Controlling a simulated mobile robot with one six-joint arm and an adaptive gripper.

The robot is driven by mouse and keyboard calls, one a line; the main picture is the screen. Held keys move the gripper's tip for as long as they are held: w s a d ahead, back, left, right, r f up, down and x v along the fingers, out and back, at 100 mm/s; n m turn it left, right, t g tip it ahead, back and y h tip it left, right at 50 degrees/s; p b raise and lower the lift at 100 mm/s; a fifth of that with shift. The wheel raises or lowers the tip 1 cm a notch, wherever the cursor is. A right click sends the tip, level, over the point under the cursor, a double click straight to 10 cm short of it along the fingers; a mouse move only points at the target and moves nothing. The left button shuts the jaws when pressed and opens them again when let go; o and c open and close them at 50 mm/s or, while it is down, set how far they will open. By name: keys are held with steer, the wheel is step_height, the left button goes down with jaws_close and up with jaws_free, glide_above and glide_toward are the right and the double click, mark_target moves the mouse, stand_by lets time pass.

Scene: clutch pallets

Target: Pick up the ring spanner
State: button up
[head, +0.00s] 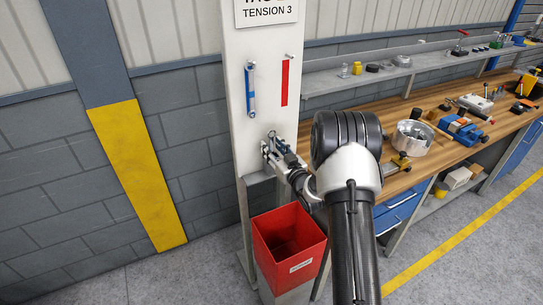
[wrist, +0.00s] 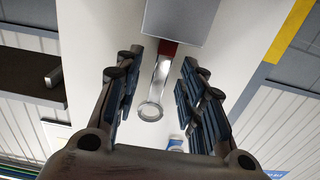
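The ring spanner (wrist: 157,88) is a bright metal tool with a round ring at one end. In the wrist view it lies against the white panel, ring toward the bottom, with a red patch at its far end. My gripper (wrist: 162,62) is open, with one finger on each side of the spanner and visible gaps between. In the head view my gripper (head: 281,152) is at the lower part of the panel. A small ring of the spanner (head: 271,133) shows just above it; the rest is hidden by the fingers.
The white panel (head: 233,40) also carries a blue-handled tool (head: 250,92) on a hook and a red strip (head: 285,83) under another hook. A red bin (head: 317,268) stands below my gripper. A cluttered workbench (head: 395,180) is on the right.

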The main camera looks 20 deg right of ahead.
steer(key=shift+c, duration=0.2)
jaws_close()
steer(key=shift+r, duration=0.15)
stand_by(0.4)
steer(key=shift+s+r, duration=0.15)
steer(key=shift+r, duration=0.1)
step_height(320, 180, up, 11)
steer(key=p, duration=0.3)
steer(key=shift+r, duration=0.15)
steer(key=s+p, duration=0.1)
steer(key=s, duration=1.8)
steer(key=shift+s+d+f, duration=0.25)
steer(key=shift+s+d, duration=0.1)
steer(key=shift+s, duration=0.05)
